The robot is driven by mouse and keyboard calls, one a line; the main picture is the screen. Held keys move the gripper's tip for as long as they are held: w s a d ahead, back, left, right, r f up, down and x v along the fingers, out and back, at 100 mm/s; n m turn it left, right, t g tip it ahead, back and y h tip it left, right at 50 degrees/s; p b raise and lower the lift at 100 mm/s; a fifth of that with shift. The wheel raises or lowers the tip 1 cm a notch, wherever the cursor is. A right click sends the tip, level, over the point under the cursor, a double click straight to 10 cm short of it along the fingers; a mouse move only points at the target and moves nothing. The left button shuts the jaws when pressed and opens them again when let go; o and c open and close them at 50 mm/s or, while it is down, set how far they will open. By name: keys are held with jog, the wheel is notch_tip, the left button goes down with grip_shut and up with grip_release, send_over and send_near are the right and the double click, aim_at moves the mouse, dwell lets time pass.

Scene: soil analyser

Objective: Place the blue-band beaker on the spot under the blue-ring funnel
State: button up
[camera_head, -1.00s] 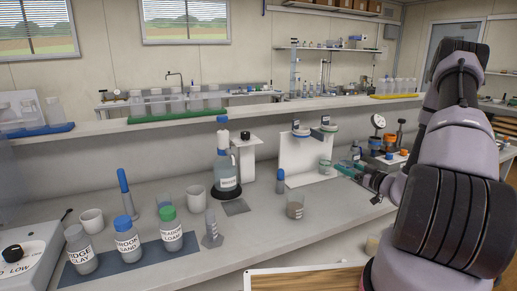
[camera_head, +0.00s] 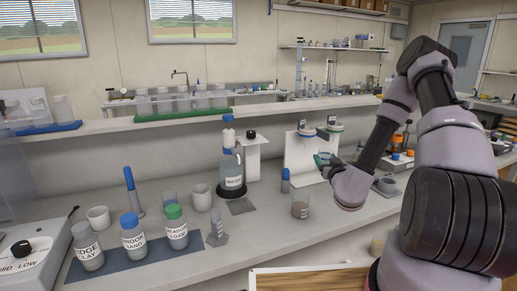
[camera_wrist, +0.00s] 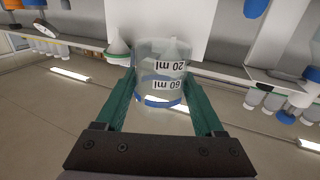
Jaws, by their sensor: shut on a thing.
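My gripper (camera_wrist: 160,88) has its green fingers shut on the clear blue-band beaker (camera_wrist: 160,65), one on each side. The wrist view is upside down, with the beaker's printing inverted. In the head view, my gripper (camera_head: 324,160) is in front of the white funnel stand (camera_head: 299,152), and my wrist partly hides the beaker. Two funnels sit on the stand, a left funnel (camera_head: 306,132) and a right funnel (camera_head: 335,127). In the wrist view, a green-edged funnel (camera_wrist: 117,50) is left of the beaker, and another white cone shows through the glass. The spots under the funnels are hidden.
A beaker with brown contents (camera_head: 300,210) and a blue-capped tube (camera_head: 285,181) stand in front of the stand. A water bottle (camera_head: 231,170) is to the left. Soil bottles (camera_head: 132,238) stand on a mat at the left.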

jog(key=shift+d, duration=0.1)
jog(key=shift+w+d, duration=0.2)
jog(key=shift+w, duration=0.05)
jog(key=s+d+f+n+g+y, duration=0.1)
jog(key=d+f+n+y, duration=0.1)
jog(key=d, duration=0.4)
jog(key=s+d+f+n+g+y, duration=0.1)
jog(key=d+f+n+y, duration=0.1)
jog(key=d+n+y, duration=0.2)
jog(key=d+y, duration=0.1)
jog(key=y, duration=0.2)
jog(key=shift+d+g, duration=0.3)
jog(key=shift+d, duration=0.05)
jog(key=shift+f, duration=0.1)
jog(key=shift+f, duration=4.8)
jog(key=shift+f, duration=0.15)
jog(key=o, duration=1.4)
